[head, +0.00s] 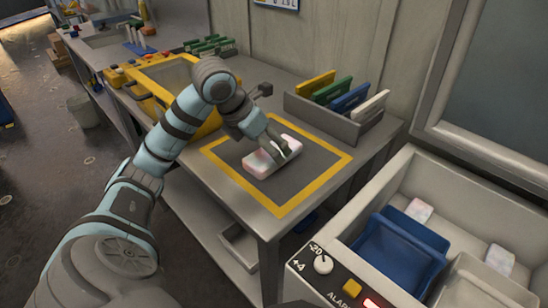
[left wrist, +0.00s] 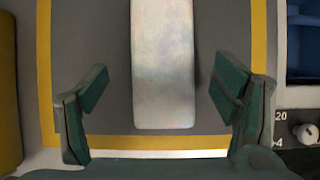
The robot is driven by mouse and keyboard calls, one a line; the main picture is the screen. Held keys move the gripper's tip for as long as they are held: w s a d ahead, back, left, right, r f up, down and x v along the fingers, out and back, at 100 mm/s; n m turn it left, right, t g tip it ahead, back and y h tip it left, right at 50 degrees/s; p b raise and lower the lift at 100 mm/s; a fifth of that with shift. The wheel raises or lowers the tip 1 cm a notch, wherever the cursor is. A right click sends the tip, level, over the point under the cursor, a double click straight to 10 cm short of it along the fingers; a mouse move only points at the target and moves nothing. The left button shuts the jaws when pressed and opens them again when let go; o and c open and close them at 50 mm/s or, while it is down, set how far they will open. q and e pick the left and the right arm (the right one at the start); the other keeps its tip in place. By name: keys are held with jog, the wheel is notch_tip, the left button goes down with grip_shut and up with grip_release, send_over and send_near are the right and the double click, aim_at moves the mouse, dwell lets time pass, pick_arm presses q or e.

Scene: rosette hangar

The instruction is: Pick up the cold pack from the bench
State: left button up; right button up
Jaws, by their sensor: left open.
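The cold pack (head: 270,158) is a pale, whitish-pink slab lying flat on the dark square with a yellow border on the bench (head: 270,220). In the left wrist view the cold pack (left wrist: 163,65) runs lengthwise between my fingers. My left gripper (head: 287,148) is over the cold pack in the head view and hides part of its top. In the left wrist view my left gripper (left wrist: 160,110) is open, with one finger on each side of the pack and a gap on both sides. My right gripper is not in view.
A rack (head: 330,120) of coloured panels stands behind the marked square. A yellow-framed bin (head: 180,75) is at its left. At right, an open cooler (head: 405,165) holds a blue tray (head: 380,255) and other pale packs (head: 419,210).

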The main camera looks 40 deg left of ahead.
pick_arm(q)
jog(key=x, duration=0.3)
jog(key=shift+d+f, duration=0.1)
jog(key=shift+d, duration=0.1)
jog(key=shift+w+f, duration=0.1)
jog(key=shift+c, duration=0.6)
jog(key=c, duration=1.4)
jog(key=shift+a+r, duration=0.1)
jog(key=shift+r, duration=0.55)
notch_tip(320, 180, up, 6)
jog(key=p, duration=0.3)
jog(key=shift+r, duration=0.25)
notch_tip(320, 180, up, 12)
jog(key=p, duration=1.2)
jog(key=shift+r, duration=0.25)
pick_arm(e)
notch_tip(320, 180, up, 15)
